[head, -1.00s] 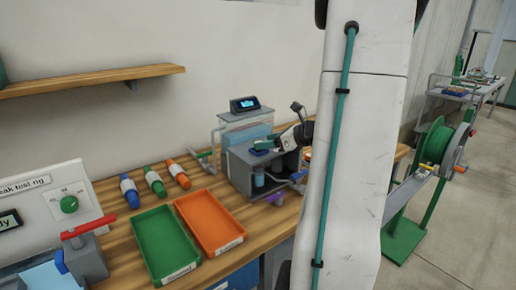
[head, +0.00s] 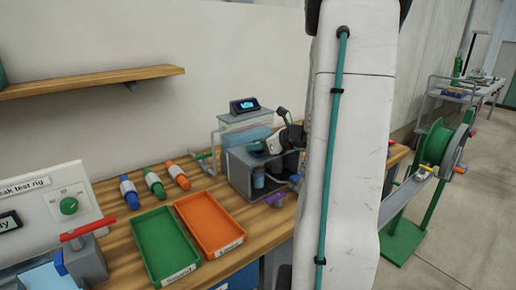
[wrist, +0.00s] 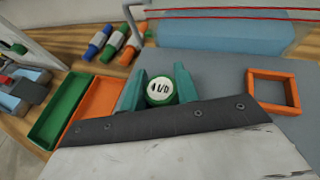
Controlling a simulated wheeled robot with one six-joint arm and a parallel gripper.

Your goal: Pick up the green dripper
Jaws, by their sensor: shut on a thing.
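The green dripper (wrist: 160,92) has a round white top with dark lettering. In the wrist view it sits between the teal fingers of my gripper (wrist: 158,90), which is shut on it. Its lower part is hidden by the gripper body. In the head view my gripper (head: 257,147) is small, over the top of the grey skid (head: 240,172); the dripper cannot be made out there. I cannot tell whether the dripper is clear of the surface beneath.
An orange square frame (wrist: 250,92) lies on the grey top, right of my gripper. A blue-tinted tank (head: 246,132) stands behind. A green tray (head: 140,243) and an orange tray (head: 180,205) are on the bench, with blue, green and orange fittings (head: 153,183) behind them.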

